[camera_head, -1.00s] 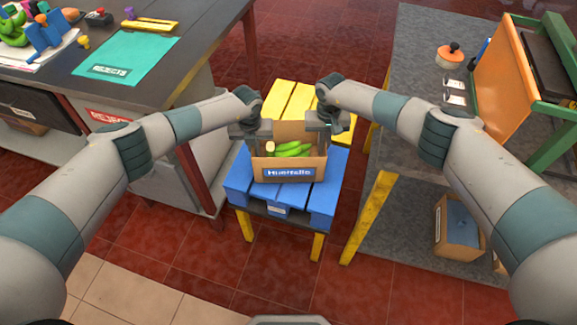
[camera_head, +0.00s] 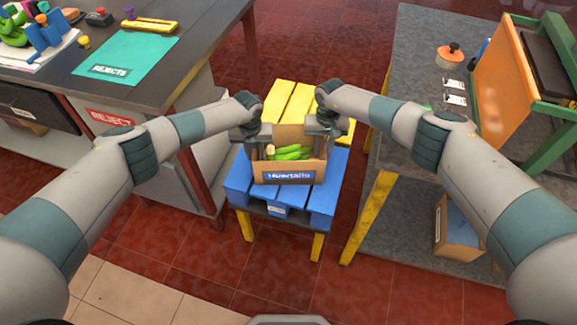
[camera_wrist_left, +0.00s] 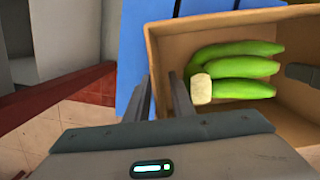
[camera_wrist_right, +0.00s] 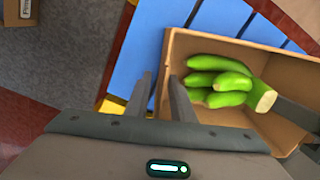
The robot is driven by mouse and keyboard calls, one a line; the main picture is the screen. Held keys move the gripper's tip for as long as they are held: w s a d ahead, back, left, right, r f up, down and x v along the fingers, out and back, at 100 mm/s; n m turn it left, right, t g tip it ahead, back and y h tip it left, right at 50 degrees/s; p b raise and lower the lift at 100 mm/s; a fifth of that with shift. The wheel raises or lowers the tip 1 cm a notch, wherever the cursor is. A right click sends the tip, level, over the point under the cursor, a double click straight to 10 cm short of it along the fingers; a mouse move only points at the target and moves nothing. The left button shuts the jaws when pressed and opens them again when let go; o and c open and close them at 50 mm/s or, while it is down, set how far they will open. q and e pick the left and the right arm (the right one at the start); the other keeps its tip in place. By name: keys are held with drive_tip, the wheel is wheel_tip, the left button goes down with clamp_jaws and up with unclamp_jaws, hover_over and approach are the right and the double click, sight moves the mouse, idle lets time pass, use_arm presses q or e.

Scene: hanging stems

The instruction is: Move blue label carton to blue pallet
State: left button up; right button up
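The blue label carton (camera_head: 292,167) is an open brown box with a blue label on its front and green bananas inside. It is upright over the blue pallet (camera_head: 238,191), seemingly resting on it. My left gripper (camera_head: 252,140) has its fingers on both sides of the carton's left wall, which also shows in the left wrist view (camera_wrist_left: 160,58). My right gripper (camera_head: 322,137) does the same at the right wall, seen in the right wrist view (camera_wrist_right: 166,62). Both appear shut on these walls, though the contact is hard to see. The carton's underside is hidden.
A yellow pallet (camera_head: 290,98) stands just behind the blue one. A dark table with a green rejects mat (camera_head: 128,56) is at the left. A grey shelf bench (camera_head: 420,60) with an orange panel (camera_head: 503,78) is at the right, with another carton (camera_head: 455,235) low down.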

use_arm(q)
drive_tip(key=shift+r, duration=0.15)
drive_tip(key=r, duration=0.4)
drive_tip(key=s+r, duration=0.1)
drive_tip(key=r, duration=0.6)
drive_tip(key=shift+s+r, duration=0.2)
drive_tip(key=shift+r, duration=0.1)
use_arm(e)
wheel_tip(320, 180, up, 12)
idle(0.6)
use_arm(q)
drive_tip(key=shift+s+f, duration=0.1)
use_arm(e)
drive_tip(key=shift+s+f, duration=0.1)
idle(0.4)
